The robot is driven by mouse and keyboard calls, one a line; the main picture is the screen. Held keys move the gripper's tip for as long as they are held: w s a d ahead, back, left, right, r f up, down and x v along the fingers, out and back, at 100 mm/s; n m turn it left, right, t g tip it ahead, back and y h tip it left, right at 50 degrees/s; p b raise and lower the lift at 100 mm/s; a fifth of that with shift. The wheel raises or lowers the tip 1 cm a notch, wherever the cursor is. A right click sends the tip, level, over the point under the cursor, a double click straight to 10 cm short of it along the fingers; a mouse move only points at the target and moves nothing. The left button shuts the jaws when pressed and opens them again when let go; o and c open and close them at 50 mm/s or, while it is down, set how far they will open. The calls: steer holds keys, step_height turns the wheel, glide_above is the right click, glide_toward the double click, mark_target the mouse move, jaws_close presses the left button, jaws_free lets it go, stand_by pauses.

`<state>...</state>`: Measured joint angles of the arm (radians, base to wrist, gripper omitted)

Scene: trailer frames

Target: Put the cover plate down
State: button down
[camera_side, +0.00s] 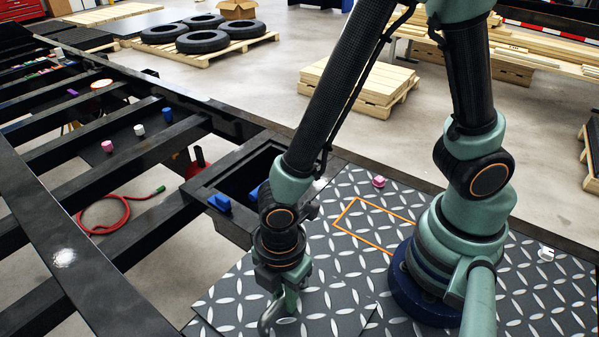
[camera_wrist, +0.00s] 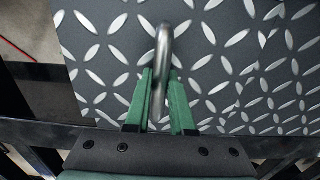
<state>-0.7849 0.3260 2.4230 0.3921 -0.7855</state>
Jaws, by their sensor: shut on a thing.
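My gripper (camera_side: 284,300) points down at the lower middle of the side view, shut on the grey metal handle (camera_side: 267,320) of the cover plate. In the wrist view the green fingers of my gripper (camera_wrist: 161,80) close around this handle (camera_wrist: 163,45). The cover plate (camera_side: 338,308) is dark diamond tread and lies flat under my gripper, over similar tread decking. It fills much of the wrist view (camera_wrist: 105,55). Whether it touches the deck is hard to tell. An orange outline (camera_side: 350,234) marks the deck behind and right of my gripper.
A black open-topped box (camera_side: 215,190) in the trailer frame stands left of the deck, with a blue block (camera_side: 219,202) on its rim. A pink knob (camera_side: 379,181) and a white one (camera_side: 546,254) sit on the deck. A red hose (camera_side: 104,199) lies among the frame bars.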

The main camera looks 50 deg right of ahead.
mark_target(283, 294)
steer(key=c, duration=0.8)
jaws_free()
steer(key=shift+f, duration=0.1)
steer(key=shift+o, duration=0.2)
step_height(283, 294, up, 12)
steer(key=w+d+r+m+t, duration=0.2)
steer(key=d+r+m, duration=0.2)
steer(key=d+m, duration=0.2)
steer(key=w+d+r+m+t, duration=0.1)
steer(key=w+d+r+m, duration=0.2)
steer(key=d+m, duration=0.3)
steer(key=w+d+r+m+t, duration=0.2)
steer(key=w+d+r+m, duration=0.1)
steer(key=d+m, duration=0.3)
steer(key=shift+w+d+r+t, duration=0.3)
steer(key=shift+d+r, duration=0.5)
steer(key=shift+d, duration=0.25)
